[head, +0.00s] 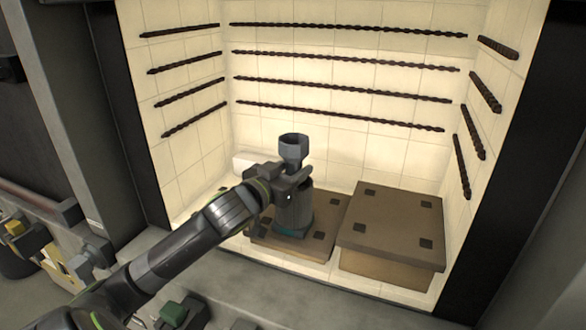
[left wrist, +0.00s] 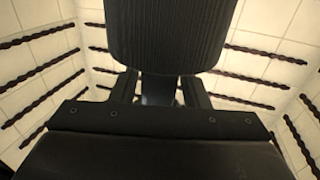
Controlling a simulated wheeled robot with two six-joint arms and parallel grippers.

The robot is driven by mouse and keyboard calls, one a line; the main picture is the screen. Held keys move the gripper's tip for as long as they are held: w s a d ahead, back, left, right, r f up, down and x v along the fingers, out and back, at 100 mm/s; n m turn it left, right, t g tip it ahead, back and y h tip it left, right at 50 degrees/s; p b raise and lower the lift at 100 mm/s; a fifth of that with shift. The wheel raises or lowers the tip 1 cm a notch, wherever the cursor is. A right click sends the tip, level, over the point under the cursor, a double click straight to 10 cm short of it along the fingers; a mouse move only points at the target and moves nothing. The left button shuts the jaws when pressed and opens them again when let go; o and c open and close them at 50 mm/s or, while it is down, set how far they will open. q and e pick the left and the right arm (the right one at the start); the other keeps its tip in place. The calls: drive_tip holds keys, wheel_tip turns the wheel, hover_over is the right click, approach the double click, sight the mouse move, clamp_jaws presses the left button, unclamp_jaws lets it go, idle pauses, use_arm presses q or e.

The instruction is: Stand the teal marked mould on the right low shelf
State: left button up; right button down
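The teal marked mould (head: 294,212) is a grey upright flask with a funnel-like top and a teal band near its foot. In the head view it is inside the tiled chamber, over the lower left shelf (head: 262,238). Its foot appears to be at the shelf top; I cannot tell whether it touches. My left gripper (head: 289,185) is at the mould's upper body and appears shut on it. The right low shelf (head: 388,222) is a brown slab with dark corner squares and is bare. The left wrist view is mostly filled by dark parts. My right gripper is out of view.
Dark twisted heating rods (head: 345,60) line the back and side walls. A white block (head: 243,161) is at the back left. A green-topped object (head: 173,313), a blue-grey piece (head: 85,264) and a yellow piece (head: 15,227) are outside in front. Above the right shelf is free.

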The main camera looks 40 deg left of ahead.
use_arm(q)
drive_tip(key=shift+o, duration=1)
drive_tip(key=shift+r, duration=0.15)
drive_tip(key=shift+s, duration=0.3)
drive_tip(key=s, duration=0.6)
drive_tip(key=shift+a+b, duration=0.1)
drive_tip(key=shift+b, duration=0.2)
drive_tip(key=shift+s+p, duration=0.95)
drive_tip(key=shift+s, duration=1.75)
